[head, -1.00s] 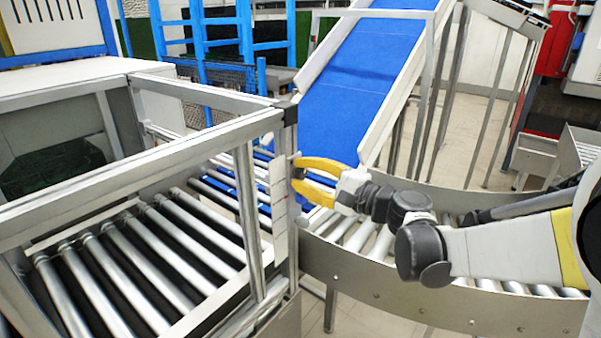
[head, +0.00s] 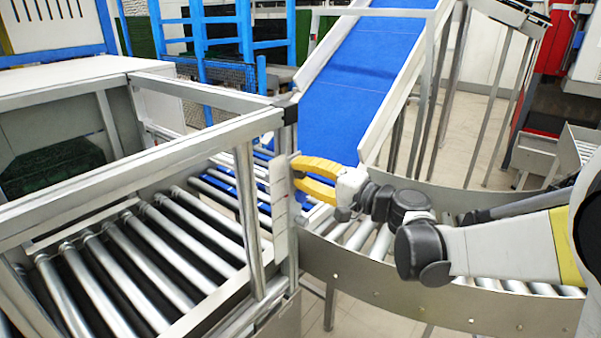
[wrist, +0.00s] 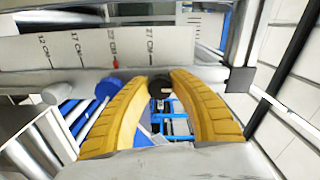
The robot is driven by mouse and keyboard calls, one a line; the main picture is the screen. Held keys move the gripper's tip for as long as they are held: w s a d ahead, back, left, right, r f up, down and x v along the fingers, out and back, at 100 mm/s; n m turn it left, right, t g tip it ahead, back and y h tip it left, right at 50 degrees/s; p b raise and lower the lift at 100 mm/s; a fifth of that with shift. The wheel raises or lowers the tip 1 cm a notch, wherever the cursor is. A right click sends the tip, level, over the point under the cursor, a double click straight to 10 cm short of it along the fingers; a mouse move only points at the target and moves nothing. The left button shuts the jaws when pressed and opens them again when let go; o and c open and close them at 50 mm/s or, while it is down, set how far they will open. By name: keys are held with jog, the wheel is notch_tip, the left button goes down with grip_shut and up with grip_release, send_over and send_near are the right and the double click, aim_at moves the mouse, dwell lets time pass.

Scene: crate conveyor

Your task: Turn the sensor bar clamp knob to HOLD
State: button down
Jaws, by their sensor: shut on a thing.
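The sensor bar (head: 279,205) is a pale upright strip with marks on the corner post of the metal frame. In the wrist view the bar (wrist: 70,48) shows printed CM marks and a small red pointer. My gripper (head: 294,171) has yellow fingers and reaches the bar from the right. In the wrist view my gripper (wrist: 160,80) is shut on a dark round knob (wrist: 159,89), seen between the fingertips. The fingers hide part of this knob, and its setting cannot be read.
The metal frame (head: 200,137) over the roller conveyor stands left of my gripper. A blue belt ramp (head: 375,65) rises behind it. The curved conveyor's side rail (head: 400,285) runs below my arm. Open floor (head: 490,140) shows behind the ramp legs.

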jog(key=c, duration=1.1)
grip_release()
